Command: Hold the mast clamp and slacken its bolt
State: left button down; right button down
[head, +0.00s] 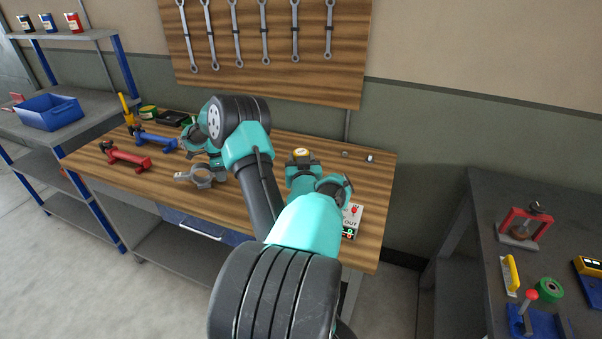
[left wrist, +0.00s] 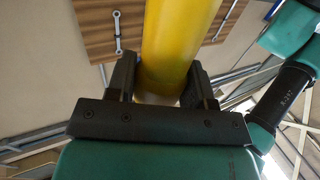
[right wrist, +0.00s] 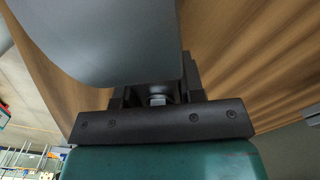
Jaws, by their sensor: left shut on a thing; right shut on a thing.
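The grey mast clamp (head: 197,177), an open ring with lugs, shows over the front of the wooden bench in the head view. My right gripper (head: 217,168) is shut on it. In the right wrist view the clamp's grey body (right wrist: 105,35) fills the upper left, and a hex bolt head (right wrist: 157,100) shows between the fingers. My left gripper (head: 302,161) is shut on a yellow cylindrical thing (head: 300,152), right of the clamp and apart from it. In the left wrist view the yellow cylinder (left wrist: 180,40) stands between both fingers; its far end is out of view.
A red fixture (head: 127,157), a blue fixture (head: 155,140) and a yellow-handled tool (head: 126,108) are on the bench's left. A white IN/OUT box (head: 352,218) stands at its right, partly behind my left arm. Wrenches (head: 238,35) hang behind. A dark side table (head: 480,215) is at right.

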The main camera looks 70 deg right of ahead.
pick_arm(q)
jog(key=shift+r, duration=0.15)
notch_tip(320, 180, up, 10)
jog(key=shift+f, duration=0.1)
dwell(0.3)
dwell(0.4)
pick_arm(e)
jog(key=c, duration=0.6)
grip_release()
jog(key=shift+c, duration=0.2)
jog(key=shift+r, duration=0.1)
notch_tip(320, 180, up, 12)
jog(key=shift+f, duration=0.1)
